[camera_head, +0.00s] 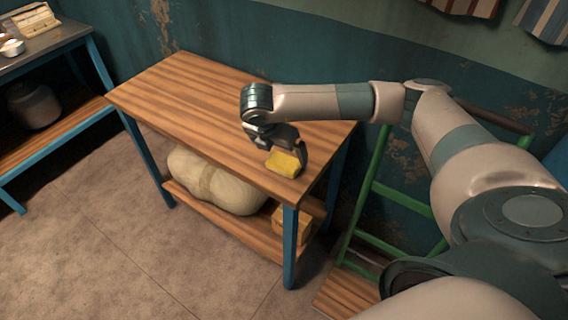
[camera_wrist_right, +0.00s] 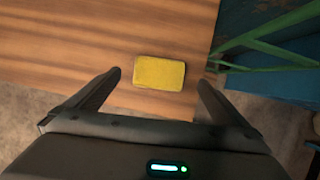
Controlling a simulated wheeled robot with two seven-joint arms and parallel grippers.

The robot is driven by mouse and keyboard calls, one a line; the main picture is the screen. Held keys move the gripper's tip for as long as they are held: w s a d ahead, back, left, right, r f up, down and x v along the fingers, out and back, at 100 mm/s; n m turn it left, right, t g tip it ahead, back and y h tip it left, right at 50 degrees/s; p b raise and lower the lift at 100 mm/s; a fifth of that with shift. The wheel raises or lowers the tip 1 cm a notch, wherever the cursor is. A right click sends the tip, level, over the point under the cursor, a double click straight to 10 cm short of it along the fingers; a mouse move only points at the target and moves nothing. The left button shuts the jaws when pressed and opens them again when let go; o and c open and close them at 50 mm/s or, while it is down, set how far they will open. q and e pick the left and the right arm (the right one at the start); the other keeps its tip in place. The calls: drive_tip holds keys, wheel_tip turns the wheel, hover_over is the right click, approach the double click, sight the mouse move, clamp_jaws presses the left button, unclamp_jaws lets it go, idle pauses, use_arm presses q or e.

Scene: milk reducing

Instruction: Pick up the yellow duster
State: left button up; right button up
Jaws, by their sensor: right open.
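The yellow duster (camera_head: 284,163) is a small yellow block lying on the wooden table top (camera_head: 190,88), near its front right corner. It also shows in the right wrist view (camera_wrist_right: 160,73), flat on the wood, ahead of and between the two fingers. My right gripper (camera_head: 283,150) is open and empty, close to the duster. In the head view one dark finger overlaps the duster's right side. In the right wrist view its fingers (camera_wrist_right: 161,80) stand on either side with gaps to the duster. My left gripper is not in view.
Pale sacks (camera_head: 212,184) and a yellowish box (camera_head: 290,224) are on the table's lower shelf. A green metal frame (camera_head: 371,195) stands right of the table. Another blue-legged table (camera_head: 45,45) is at left. Most of the table top is clear.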

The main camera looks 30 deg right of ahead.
sight(284, 161)
drive_tip(key=shift+d+f+p, duration=0.1)
drive_tip(key=shift+f+p, duration=0.4)
drive_tip(key=shift+p, duration=0.1)
drive_tip(key=p+x, duration=0.1)
drive_tip(key=x, duration=0.2)
drive_tip(key=shift+w+f+p, duration=0.1)
drive_tip(key=shift+f+p, duration=0.2)
drive_tip(key=shift+f, duration=0.25)
drive_tip(key=c, duration=1.2)
